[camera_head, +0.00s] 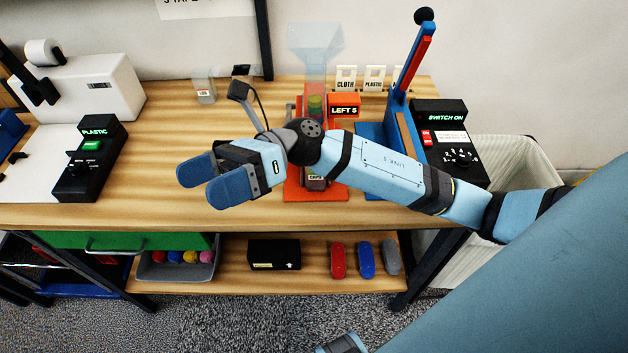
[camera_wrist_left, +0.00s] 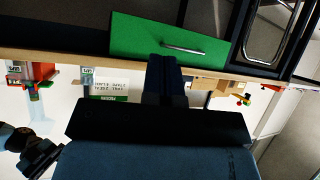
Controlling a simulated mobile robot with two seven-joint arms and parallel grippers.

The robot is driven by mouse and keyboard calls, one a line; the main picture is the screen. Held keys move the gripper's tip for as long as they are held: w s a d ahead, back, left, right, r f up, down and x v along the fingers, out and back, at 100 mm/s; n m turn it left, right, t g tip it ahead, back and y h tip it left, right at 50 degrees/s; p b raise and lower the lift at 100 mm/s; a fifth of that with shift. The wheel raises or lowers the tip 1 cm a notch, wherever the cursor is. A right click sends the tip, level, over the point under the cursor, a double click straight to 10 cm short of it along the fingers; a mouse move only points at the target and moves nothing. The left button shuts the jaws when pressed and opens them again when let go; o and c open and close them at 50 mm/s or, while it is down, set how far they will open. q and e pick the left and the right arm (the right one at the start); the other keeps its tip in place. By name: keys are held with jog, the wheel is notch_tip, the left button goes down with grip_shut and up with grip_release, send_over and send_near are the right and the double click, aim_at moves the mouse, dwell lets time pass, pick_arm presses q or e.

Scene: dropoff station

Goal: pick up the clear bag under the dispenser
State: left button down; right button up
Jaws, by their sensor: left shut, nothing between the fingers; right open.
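The dispenser (camera_head: 315,60) has a clear funnel over an orange-red stand on the table. My right forearm crosses in front of its lower part. Just below the forearm, a small piece with a CAPS label (camera_head: 316,178) shows over the orange base (camera_head: 300,194); it may be the clear bag, but most of it is hidden. My right gripper (camera_head: 207,183) is open and empty, left of the dispenser above the table's front, its blue fingers pointing left. My left gripper (camera_wrist_left: 165,66) shows dark in the left wrist view, shut and empty, before the green drawer front.
A blue press with a red lever (camera_head: 413,65) and a black switch box (camera_head: 447,140) stand right of the dispenser. A PLASTIC box (camera_head: 90,160) stands at left. The lower shelf holds a grey bin (camera_head: 178,270) of balls. The table (camera_head: 160,150) is clear left of my right gripper.

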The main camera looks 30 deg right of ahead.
jog(key=w+d+f+n+t+h+b, duration=0.1)
jog(key=w+d+f+n+h+b, duration=0.1)
jog(key=d+f+n+h+b, duration=0.65)
jog(key=w+d+r+n+t+h+b, duration=0.1)
jog(key=w+d+n+t+h, duration=0.2)
jog(key=d+h, duration=0.4)
jog(key=w+d+r+n+t+h+b, duration=0.1)
jog(key=w+d+n+t+h, duration=0.1)
jog(key=d+n+h, duration=0.4)
jog(key=w+d+f, duration=0.1)
jog(key=f, duration=0.3)
jog(key=w+d+f+m, duration=0.1)
jog(key=f, duration=0.2)
jog(key=w+d+f+m+b, duration=0.1)
jog(key=f, duration=0.3)
jog(key=shift+w+d+f+m+h, duration=0.15)
jog(key=shift+d+f+m+h, duration=0.1)
jog(key=shift+d+f, duration=0.1)
jog(key=shift+w+f, duration=0.15)
jog(key=shift+f, duration=0.1)
pick_arm(q)
notch_tip(320, 180, down, 8)
jog(key=d, duration=0.1)
jog(key=shift+w+r+t+h, duration=0.15)
jog(key=shift+w+t+h, duration=0.15)
jog(key=shift+w, duration=0.15)
pick_arm(e)
jog(key=c, duration=0.9)
pick_arm(q)
jog(key=shift+f, duration=0.2)
